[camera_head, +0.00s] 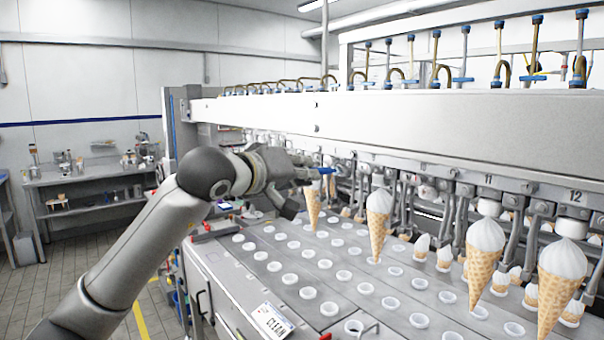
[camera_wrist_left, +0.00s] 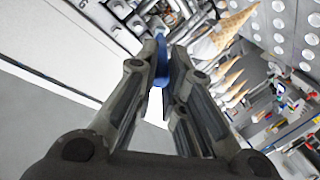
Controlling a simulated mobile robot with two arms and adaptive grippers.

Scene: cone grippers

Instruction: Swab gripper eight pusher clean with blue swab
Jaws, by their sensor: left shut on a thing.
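My left gripper (camera_head: 312,173) reaches in from the left to the row of cone grippers under the long machine beam. It is shut on a blue swab (camera_head: 327,171), whose tip points right toward the hanging grippers. In the left wrist view my left gripper (camera_wrist_left: 165,72) has the blue swab (camera_wrist_left: 161,50) between its fingertips. I cannot tell which gripper in the row is number eight, or whether the swab touches its pusher. Labels 11 and 12 show on the right part of the row. My right gripper is not in view.
Ice cream cones (camera_head: 378,222) hang along the row, close to my left gripper. Below lies a grey plate (camera_head: 290,262) with rows of white-rimmed holes. A sign reading CLEAN (camera_head: 272,321) is at its front edge. A side bench (camera_head: 95,190) stands at the back left.

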